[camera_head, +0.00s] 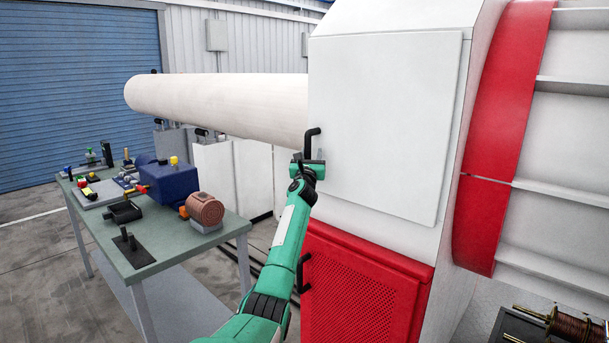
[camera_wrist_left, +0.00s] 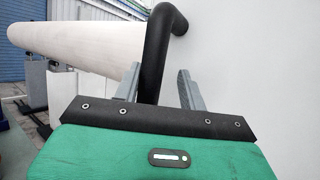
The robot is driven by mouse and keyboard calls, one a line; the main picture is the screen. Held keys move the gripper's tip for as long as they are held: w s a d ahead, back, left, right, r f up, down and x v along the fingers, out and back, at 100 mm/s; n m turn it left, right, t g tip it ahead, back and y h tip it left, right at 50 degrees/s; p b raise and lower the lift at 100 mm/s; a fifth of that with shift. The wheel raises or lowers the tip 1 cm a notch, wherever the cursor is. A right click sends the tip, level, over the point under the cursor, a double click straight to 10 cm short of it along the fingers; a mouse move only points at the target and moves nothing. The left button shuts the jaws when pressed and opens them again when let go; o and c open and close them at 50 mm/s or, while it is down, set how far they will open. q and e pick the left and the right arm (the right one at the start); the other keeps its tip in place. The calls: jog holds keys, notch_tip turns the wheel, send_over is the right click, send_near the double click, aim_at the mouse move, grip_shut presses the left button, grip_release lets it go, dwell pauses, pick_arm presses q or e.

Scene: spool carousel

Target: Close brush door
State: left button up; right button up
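The white door (camera_head: 388,125) is a large flat panel on the front of the white machine housing. It looks nearly flush with the housing; I cannot tell whether it is fully shut. Its black bar handle (camera_head: 311,138) is at the door's left edge, and it also shows large in the left wrist view (camera_wrist_left: 156,50). My left gripper (camera_head: 308,160) is at the lower part of this handle. In the left wrist view its two grey fingers (camera_wrist_left: 160,82) are apart, with the handle between them, closer to the left finger. My right gripper is not in view.
A red perforated panel (camera_head: 360,295) with its own black handle (camera_head: 305,273) is below the door. A long white cylinder (camera_head: 220,105) extends left from the housing. A green workbench (camera_head: 175,250) with tools stands at left. A copper spool (camera_head: 572,327) is at bottom right.

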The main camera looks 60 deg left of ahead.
pick_arm(q)
jog(key=v, duration=1)
jog(key=shift+s+d+b, duration=0.25)
jog(key=shift+b, duration=0.15)
